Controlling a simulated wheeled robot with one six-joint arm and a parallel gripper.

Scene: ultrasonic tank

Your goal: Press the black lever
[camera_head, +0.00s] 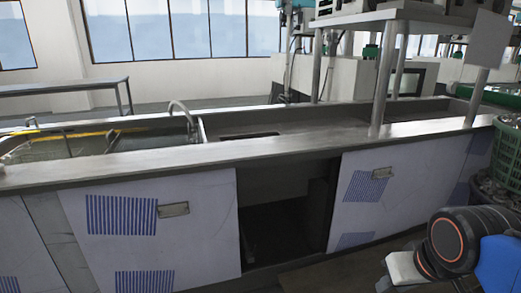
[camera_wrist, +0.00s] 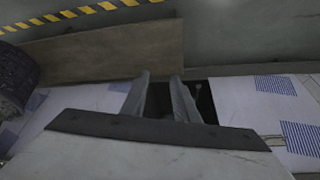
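I cannot make out a black lever for certain in either view. In the wrist view, my gripper (camera_wrist: 158,92) has its two grey fingers spread apart, with nothing seen held between them. Beyond the fingers is a dark opening (camera_wrist: 205,100) in the cabinet front. In the head view, the same kind of dark opening (camera_head: 285,215) shows between two pale panels. My arm is at the lower right of the head view, and my gripper is not clearly seen there.
A long steel counter (camera_head: 200,157) has a basin with a curved tap (camera_head: 183,112) at left. A table leg (camera_head: 382,85) stands on it. A green basket (camera_head: 507,160) is at right. A brown board (camera_wrist: 95,52) lies on the floor near striped tape (camera_wrist: 88,10).

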